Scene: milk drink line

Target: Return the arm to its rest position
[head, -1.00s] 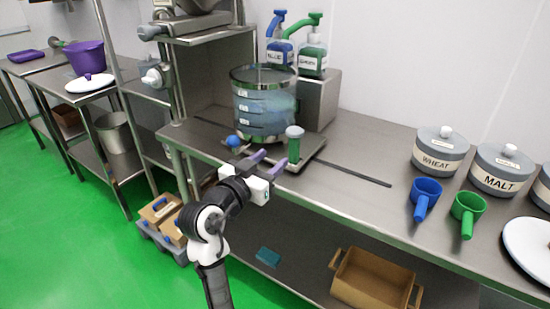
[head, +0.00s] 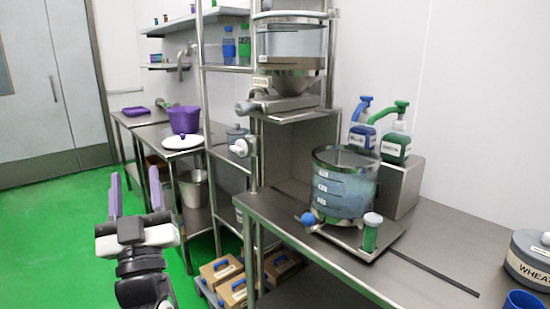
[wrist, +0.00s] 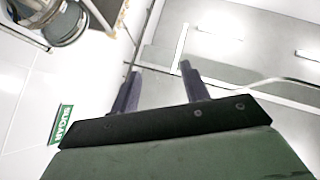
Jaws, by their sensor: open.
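My gripper (head: 135,195) is at the lower left of the head view, its two purple fingers pointing up and standing apart with nothing between them. It is over the green floor, left of the steel tables and apart from them. In the wrist view my gripper (wrist: 160,85) also shows its dark fingers spread and empty, with the ceiling and walls beyond. Part of my arm shows below the gripper in the head view.
The steel table (head: 460,245) at right bears a clear graduated vessel (head: 343,190) and pump bottles. A shelf rack (head: 228,110) holds a hopper (head: 290,45). A purple bucket (head: 184,121) stands on the back table. Boxes (head: 232,290) sit low beside my arm. Green floor (head: 50,230) is free at left.

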